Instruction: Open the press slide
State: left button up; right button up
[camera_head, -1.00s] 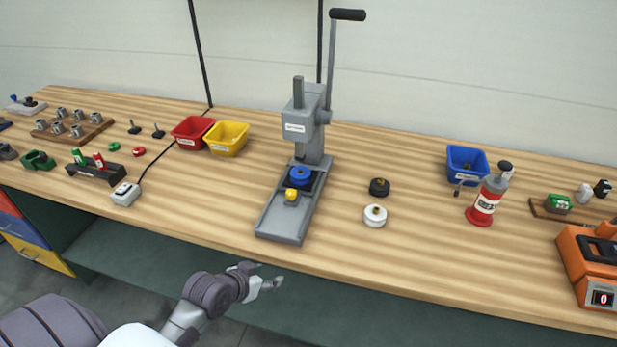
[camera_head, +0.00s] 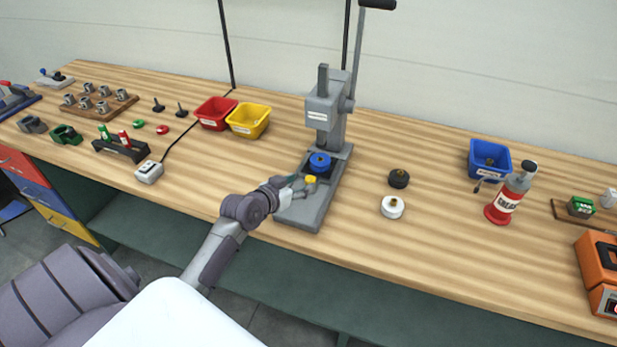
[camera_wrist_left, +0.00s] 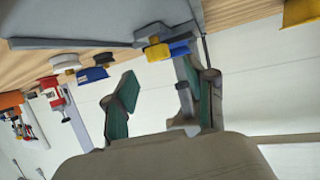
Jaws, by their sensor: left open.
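The grey arbor press (camera_head: 322,115) stands on the bench in the middle of the head view. On its base (camera_head: 305,213) is the slide, with a blue round part (camera_head: 319,161) on a dark holder and a yellow knob (camera_head: 310,179) at its front. My left gripper (camera_head: 300,187) is open beside the yellow knob, at its left and front. In the left wrist view, the open fingers (camera_wrist_left: 158,103) have nothing between them, and the yellow knob (camera_wrist_left: 157,51) and blue part (camera_wrist_left: 180,48) lie beyond them. Whether a finger touches the knob cannot be told. My right gripper is not in view.
A black cap (camera_head: 399,178) and a white cap (camera_head: 392,207) lie right of the press. Red (camera_head: 214,113) and yellow (camera_head: 248,121) bins stand behind left; a blue bin (camera_head: 489,158) and a red grease can (camera_head: 507,196) stand right. The press lever rises high.

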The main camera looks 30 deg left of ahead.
aim_at(310, 179)
pick_arm(q)
jog(key=x, duration=0.5)
grip_shut()
dwell(0.3)
